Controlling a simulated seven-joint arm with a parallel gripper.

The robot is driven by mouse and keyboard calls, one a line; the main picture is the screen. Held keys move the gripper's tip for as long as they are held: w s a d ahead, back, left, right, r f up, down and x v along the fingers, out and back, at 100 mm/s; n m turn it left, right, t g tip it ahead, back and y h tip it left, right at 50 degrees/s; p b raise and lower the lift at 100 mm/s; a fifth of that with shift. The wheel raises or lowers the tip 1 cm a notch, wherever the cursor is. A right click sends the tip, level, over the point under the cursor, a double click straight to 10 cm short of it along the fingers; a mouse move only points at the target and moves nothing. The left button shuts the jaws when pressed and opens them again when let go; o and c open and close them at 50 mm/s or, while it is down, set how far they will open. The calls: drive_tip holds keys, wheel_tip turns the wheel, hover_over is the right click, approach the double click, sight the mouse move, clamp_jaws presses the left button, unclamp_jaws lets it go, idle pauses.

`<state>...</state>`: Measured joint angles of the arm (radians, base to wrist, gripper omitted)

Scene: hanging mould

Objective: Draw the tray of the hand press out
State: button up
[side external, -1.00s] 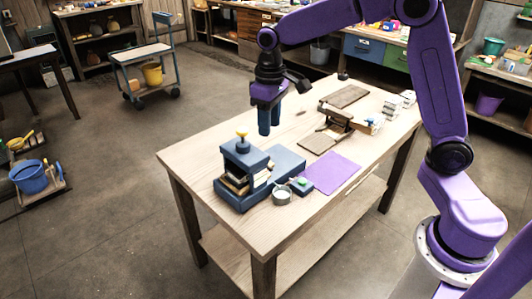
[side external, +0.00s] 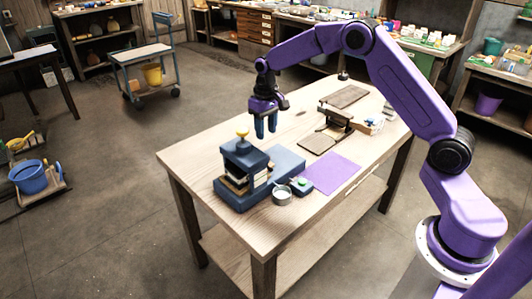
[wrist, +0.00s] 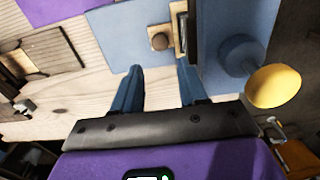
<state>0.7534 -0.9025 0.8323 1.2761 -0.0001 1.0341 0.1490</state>
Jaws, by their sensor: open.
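The blue hand press (side external: 243,170) stands at the near left end of the wooden table, with a yellow knob on top. Pale layers show inside its frame. In the wrist view its yellow knob (wrist: 275,87) is at the right. A pale tan strip with a small round brown knob (wrist: 159,39) sticks out of the press over its blue bed (wrist: 125,35); this looks like the tray's front. My gripper (side external: 266,136) hangs above the bed, fingers down, open and empty. In the wrist view its fingertips (wrist: 160,68) are apart, on either side of the brown knob's line and not touching it.
A metal cup (side external: 282,195) and a small blue box with a green top (side external: 302,184) stand by the press's near side. A purple mat (side external: 332,173) lies to the right. A dark metal stand with a wooden part (side external: 336,118) is farther back.

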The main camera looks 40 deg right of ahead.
wheel_tip(320, 180, down, 10)
drive_tip(key=shift+r, duration=0.2)
clamp_jaws()
